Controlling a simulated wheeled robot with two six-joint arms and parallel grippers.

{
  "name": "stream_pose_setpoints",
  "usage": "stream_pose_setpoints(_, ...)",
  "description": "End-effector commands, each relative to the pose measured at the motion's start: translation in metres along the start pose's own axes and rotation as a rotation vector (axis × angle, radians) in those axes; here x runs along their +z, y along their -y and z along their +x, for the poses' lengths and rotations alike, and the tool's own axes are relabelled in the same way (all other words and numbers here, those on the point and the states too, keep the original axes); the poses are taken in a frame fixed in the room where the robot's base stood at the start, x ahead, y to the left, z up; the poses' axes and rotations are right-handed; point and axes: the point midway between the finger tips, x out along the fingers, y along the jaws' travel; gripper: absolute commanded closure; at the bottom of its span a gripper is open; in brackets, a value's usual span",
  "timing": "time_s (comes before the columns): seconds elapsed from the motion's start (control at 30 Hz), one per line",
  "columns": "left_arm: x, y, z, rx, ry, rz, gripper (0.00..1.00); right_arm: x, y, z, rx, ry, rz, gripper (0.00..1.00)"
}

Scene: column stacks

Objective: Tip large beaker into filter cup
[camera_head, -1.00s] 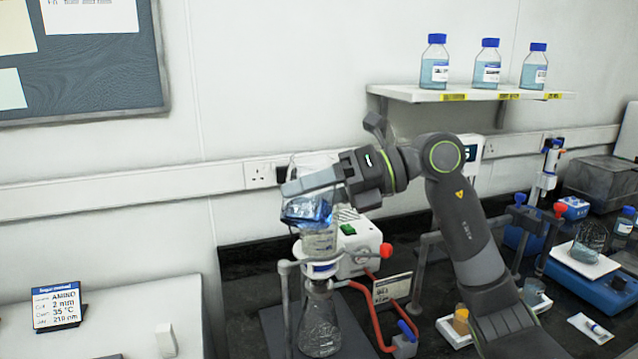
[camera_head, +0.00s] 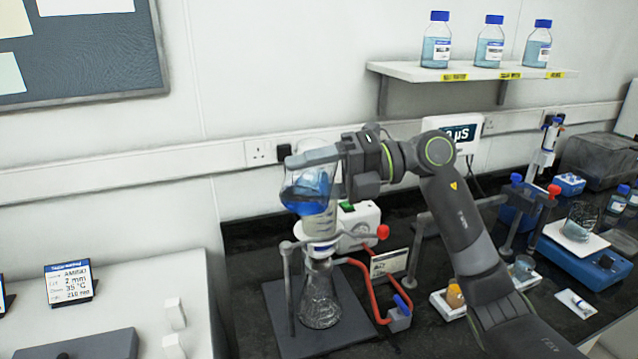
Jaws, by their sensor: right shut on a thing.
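The large beaker (camera_head: 303,194) is clear and holds blue liquid. My right gripper (camera_head: 312,158) comes in from the right and is shut on it. The beaker looks tilted, with the blue liquid gathered low on its left side. My left gripper does not show.
A small amber container (camera_head: 455,296) and a blue balance (camera_head: 590,268) stand to the right. A shelf (camera_head: 420,88) with blue-capped bottles hangs above.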

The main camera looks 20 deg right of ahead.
Motion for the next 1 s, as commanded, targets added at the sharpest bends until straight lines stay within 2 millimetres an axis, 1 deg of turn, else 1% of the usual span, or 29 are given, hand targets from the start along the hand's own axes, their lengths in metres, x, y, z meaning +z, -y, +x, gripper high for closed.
stream_pose_setpoints(0.33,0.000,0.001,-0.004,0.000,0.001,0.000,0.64,0.000,0.002,0.000,0.025,0.000,0.059,0.65)
stream_pose_setpoints(0.57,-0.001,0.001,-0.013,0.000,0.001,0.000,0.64,0.006,-0.001,-0.003,0.047,0.001,0.112,0.65)
stream_pose_setpoints(0.67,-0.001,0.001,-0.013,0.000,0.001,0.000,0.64,0.007,0.000,-0.003,0.052,0.001,0.124,0.65)
stream_pose_setpoints(1.0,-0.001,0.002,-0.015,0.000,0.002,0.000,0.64,0.005,-0.003,-0.001,0.061,0.000,0.146,0.65)
